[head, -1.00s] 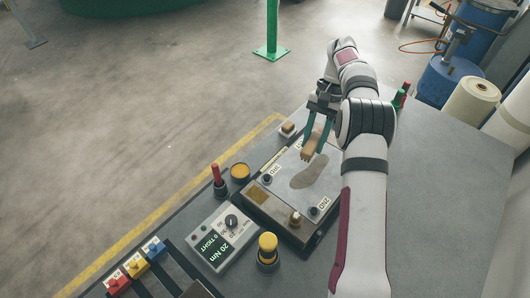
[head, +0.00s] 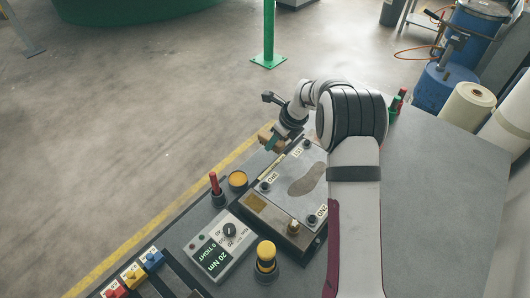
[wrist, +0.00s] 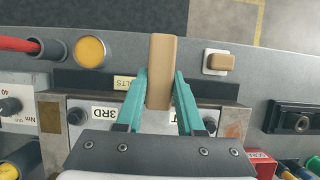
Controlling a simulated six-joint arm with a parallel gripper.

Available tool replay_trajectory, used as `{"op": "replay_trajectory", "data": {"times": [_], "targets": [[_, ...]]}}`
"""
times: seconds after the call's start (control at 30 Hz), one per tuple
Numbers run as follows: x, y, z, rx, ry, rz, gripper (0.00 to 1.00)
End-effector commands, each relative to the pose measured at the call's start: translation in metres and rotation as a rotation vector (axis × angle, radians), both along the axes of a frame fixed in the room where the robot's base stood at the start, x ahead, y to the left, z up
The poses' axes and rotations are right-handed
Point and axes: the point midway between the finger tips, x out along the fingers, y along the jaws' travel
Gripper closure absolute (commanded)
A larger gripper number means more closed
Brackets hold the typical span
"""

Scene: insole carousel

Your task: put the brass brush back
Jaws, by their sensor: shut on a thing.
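My gripper (wrist: 159,80) is shut on the brush, a tan wooden block (wrist: 161,58) held between its teal fingers in the wrist view. The brush's bristles are not seen. In the head view, my gripper (head: 272,144) is over the bench's far-left edge, beyond the metal fixture plate (head: 287,205), and the brush is mostly hidden there. In the wrist view, the brush hangs over the far edge of the fixture, between the round amber tin (wrist: 90,51) and a small tan block on a white pad (wrist: 219,63).
The red-handled tool (head: 214,184) stands upright left of the tin. A torque box (head: 221,244) and a yellow-topped knob (head: 266,253) are nearer. A dark block with a hole (wrist: 301,122) lies at right in the wrist view. The bench's right side (head: 440,210) is clear.

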Motion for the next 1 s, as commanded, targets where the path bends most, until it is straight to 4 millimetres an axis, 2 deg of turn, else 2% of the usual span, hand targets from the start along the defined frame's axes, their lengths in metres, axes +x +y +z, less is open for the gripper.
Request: {"op": "replay_trajectory", "data": {"times": [0.03,0.13,0.27,0.4,0.93,0.97,1.0], "targets": [[0.004,0.01,-0.007,0.0,0.0,0.003,1.0],[0.011,0.022,-0.015,0.0,0.0,0.002,1.0],[0.013,0.026,-0.029,-0.001,0.001,0.0,1.0],[0.013,0.025,-0.055,-0.002,0.001,0.0,1.0],[0.013,0.025,-0.066,-0.002,-0.001,0.0,1.0],[0.013,0.025,-0.067,-0.002,-0.001,0.0,0.61],[0.013,0.025,-0.066,-0.002,-0.002,0.001,0.54]]}}
